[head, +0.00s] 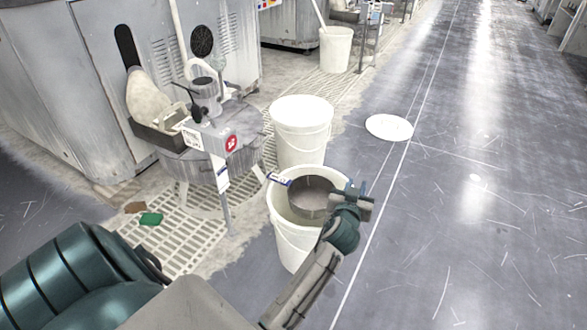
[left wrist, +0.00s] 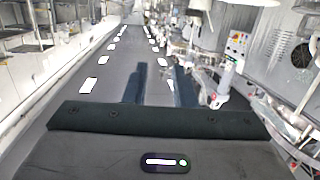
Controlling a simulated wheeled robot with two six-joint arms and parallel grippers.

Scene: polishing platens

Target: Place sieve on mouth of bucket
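The sieve (head: 312,197), a round dark pan with a grey mesh, lies at the mouth of a white bucket (head: 293,245). It covers the right and back part of the opening; a crescent of the bucket's inside shows at its left. I cannot tell whether it rests fully on the rim. A blue and white piece (head: 279,180) sticks out at its left. My left gripper (head: 361,192) is just right of the sieve and bucket rim. In the left wrist view its two fingers (left wrist: 162,85) stand apart with nothing visible between them. My right gripper is not in view.
A lidded white bucket (head: 301,138) stands right behind the open one. A polishing machine (head: 200,150) with a control box is at the left, over a floor grating (head: 175,235). A white lid (head: 389,127) lies on the floor. The grey floor at the right is clear.

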